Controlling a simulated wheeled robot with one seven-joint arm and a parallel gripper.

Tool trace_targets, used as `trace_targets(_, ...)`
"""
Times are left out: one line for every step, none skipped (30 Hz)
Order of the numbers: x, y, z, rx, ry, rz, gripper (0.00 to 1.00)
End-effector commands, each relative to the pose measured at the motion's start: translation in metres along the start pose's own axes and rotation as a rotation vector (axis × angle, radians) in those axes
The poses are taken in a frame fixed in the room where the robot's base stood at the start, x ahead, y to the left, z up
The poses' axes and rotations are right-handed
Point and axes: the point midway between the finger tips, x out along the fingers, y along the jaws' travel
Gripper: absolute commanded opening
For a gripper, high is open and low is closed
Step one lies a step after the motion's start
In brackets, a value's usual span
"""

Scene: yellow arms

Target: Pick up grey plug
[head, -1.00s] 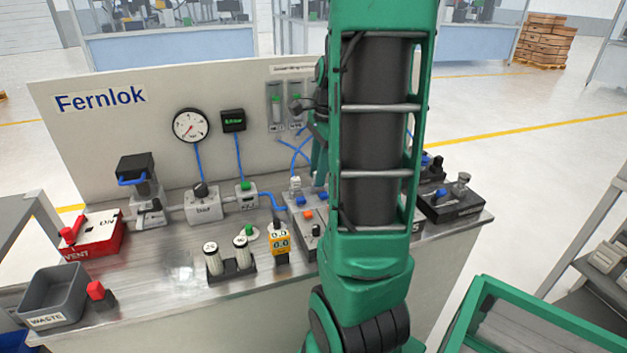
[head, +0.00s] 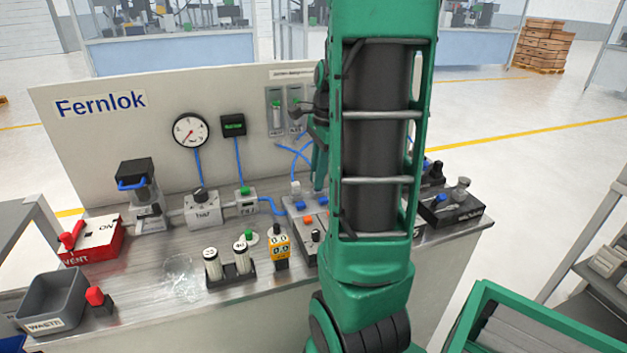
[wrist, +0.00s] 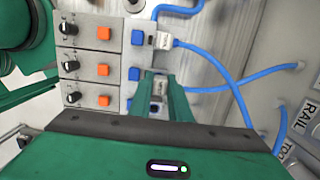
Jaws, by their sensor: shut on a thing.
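In the wrist view my gripper (wrist: 162,98) is over the manifold (wrist: 100,70), its green fingers shut on a small grey plug (wrist: 160,84). The plug sits at the blue-button side of the manifold, below a white fitting with a blue hose (wrist: 163,40). The fingers hide part of the plug, and I cannot tell whether it is still seated in a port. In the head view my arm covers much of the manifold (head: 297,204), and the fingertips and plug cannot be made out clearly.
Blue hoses (wrist: 225,80) run close to the gripper on the right. The bench holds a two-vial holder (head: 232,280), a yellow meter (head: 280,245), a red vent box (head: 92,242) and a grey waste bin (head: 52,300). The upright Fernlok panel (head: 100,140) stands behind.

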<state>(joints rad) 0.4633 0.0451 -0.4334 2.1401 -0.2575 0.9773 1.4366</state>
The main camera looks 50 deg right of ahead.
Motion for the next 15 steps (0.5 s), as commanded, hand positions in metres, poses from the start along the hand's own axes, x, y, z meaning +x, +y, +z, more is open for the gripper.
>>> trace_targets(-0.006,0.000,0.001,-0.001,0.000,-0.002,0.00)
trace_targets(-0.010,0.000,0.001,-0.001,0.000,-0.002,0.00)
trace_targets(-0.015,0.000,0.002,-0.001,0.000,-0.002,0.00)
trace_targets(-0.020,-0.001,0.003,-0.001,0.000,-0.002,0.00)
trace_targets(-0.025,-0.001,0.003,-0.001,0.001,-0.004,0.00)
trace_targets(-0.032,0.000,0.004,-0.001,0.000,-0.003,0.00)
trace_targets(-0.033,0.004,0.009,-0.003,-0.001,-0.002,0.00)
trace_targets(-0.035,0.007,0.012,-0.005,-0.001,-0.002,0.00)
trace_targets(-0.038,0.011,0.016,-0.004,-0.001,-0.002,0.00)
trace_targets(-0.040,0.015,0.019,-0.003,-0.001,-0.001,0.00)
trace_targets(-0.042,0.018,0.022,-0.003,-0.001,-0.001,0.00)
trace_targets(-0.044,0.022,0.027,-0.004,-0.001,-0.001,0.00)
trace_targets(-0.047,0.025,0.030,-0.004,-0.001,-0.002,0.00)
trace_targets(-0.049,0.028,0.033,-0.004,-0.001,-0.002,0.00)
trace_targets(-0.052,0.033,0.037,-0.004,-0.001,-0.001,0.00)
